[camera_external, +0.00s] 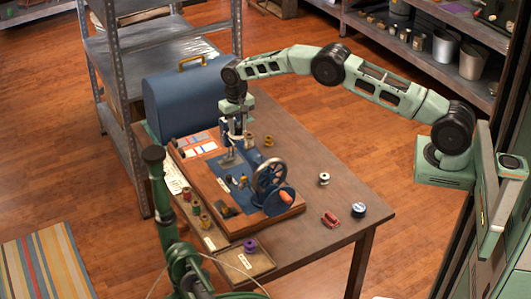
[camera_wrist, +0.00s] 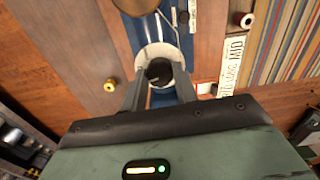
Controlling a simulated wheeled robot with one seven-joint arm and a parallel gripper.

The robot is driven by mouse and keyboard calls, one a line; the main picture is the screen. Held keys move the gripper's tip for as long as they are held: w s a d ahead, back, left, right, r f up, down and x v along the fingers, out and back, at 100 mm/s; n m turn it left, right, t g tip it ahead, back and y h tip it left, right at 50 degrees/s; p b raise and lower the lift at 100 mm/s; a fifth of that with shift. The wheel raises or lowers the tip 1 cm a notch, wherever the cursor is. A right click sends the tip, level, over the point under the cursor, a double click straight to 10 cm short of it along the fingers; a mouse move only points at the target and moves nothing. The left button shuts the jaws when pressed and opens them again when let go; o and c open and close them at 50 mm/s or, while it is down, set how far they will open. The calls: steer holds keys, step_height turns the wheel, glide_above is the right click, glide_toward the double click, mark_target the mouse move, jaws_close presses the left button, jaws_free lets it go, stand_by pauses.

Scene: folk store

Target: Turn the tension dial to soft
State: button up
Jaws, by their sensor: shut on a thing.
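The blue sewing machine (camera_external: 236,172) stands on a wooden base on the table. Its tension dial (camera_wrist: 158,70) shows in the wrist view as a dark round knob with a small light mark, set in a pale ring on the blue body. My gripper (camera_wrist: 160,88) has a finger on each side of the dial and is shut on it. In the external view my gripper (camera_external: 234,132) points down over the machine's head and hides the dial.
A blue case (camera_external: 185,95) with a yellow handle stands behind the machine. A handwheel (camera_external: 270,176) is at its right. Thread spools (camera_external: 323,179), a red item (camera_external: 330,218) and a round tin (camera_external: 358,210) lie on the table (camera_external: 345,195). A metal shelf (camera_external: 145,50) is close at left.

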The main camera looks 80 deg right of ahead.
mark_target(237, 128)
steer(key=n+b, duration=0.1)
steer(key=n, duration=0.3)
steer(key=shift+n+b, duration=0.3)
steer(key=shift+b, duration=0.05)
steer(key=shift+n+b, duration=0.3)
steer(key=shift+n, duration=1.7)
steer(key=o, duration=1)
steer(key=shift+c, duration=0.2)
steer(key=shift+r, duration=0.1)
step_height(237, 128, up, 17)
steer(key=shift+r+b, duration=0.15)
steer(key=shift+b, duration=0.15)
